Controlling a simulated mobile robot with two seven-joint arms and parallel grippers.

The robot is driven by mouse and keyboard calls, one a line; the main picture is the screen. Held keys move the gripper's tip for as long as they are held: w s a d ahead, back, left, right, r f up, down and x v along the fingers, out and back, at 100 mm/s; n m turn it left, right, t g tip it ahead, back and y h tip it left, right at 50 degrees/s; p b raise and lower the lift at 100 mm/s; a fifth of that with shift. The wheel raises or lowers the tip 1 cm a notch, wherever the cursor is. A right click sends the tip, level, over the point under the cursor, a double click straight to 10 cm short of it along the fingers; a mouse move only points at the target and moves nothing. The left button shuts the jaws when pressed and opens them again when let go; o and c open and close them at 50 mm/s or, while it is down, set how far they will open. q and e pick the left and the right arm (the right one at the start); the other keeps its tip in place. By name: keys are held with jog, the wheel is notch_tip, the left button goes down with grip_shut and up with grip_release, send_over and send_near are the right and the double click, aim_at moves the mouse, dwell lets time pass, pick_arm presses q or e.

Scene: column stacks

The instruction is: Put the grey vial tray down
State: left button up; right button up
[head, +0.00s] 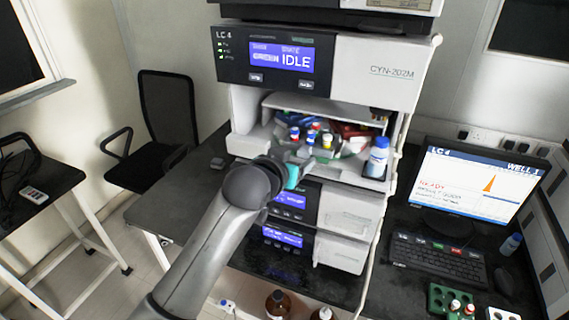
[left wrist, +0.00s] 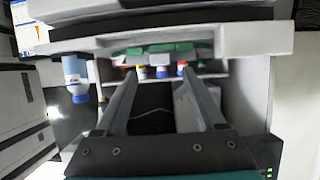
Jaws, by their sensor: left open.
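Several vials with red, blue and yellow caps (head: 311,137) stand inside the open compartment of the LC 4 unit. My left gripper (head: 299,166) is at the compartment's front opening, partly hidden behind my own wrist. In the left wrist view, which is upside down, its two fingers (left wrist: 160,82) are apart and point into the compartment. The vials (left wrist: 162,72) show just beyond the fingertips. I see nothing clearly gripped between the fingers. My right gripper is not in view.
The compartment's walls and top are close around my gripper. A monitor (head: 478,187), keyboard (head: 440,262) and green rack (head: 452,300) are on the bench at right. The dark bench (head: 190,205) is clear at left.

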pick_arm(q)
jog(key=shift+v, duration=2.95)
jog(key=s+a+f+n+g+y, duration=0.1)
jog(key=s+a+f+g, duration=0.25)
jog(key=f, duration=1.35)
jog(key=s+a+f+g+y, duration=0.2)
jog(key=s+a+f, duration=0.25)
jog(key=f, duration=1.35)
jog(key=s+a+f+g, duration=0.2)
jog(key=s+f, duration=0.5)
jog(key=s, duration=0.2)
jog(key=s+a+f+g, duration=0.2)
jog(key=s+f, duration=0.5)
jog(key=s, duration=0.3)
jog(key=s+a+f+g, duration=0.1)
jog(key=s+f, duration=0.2)
jog(key=s, duration=0.7)
jog(key=s+a+f+g+y, duration=0.1)
jog(key=s+a+f, duration=0.1)
jog(key=s, duration=0.8)
jog(key=shift+a+f, duration=0.15)
jog(key=shift+f, duration=0.7)
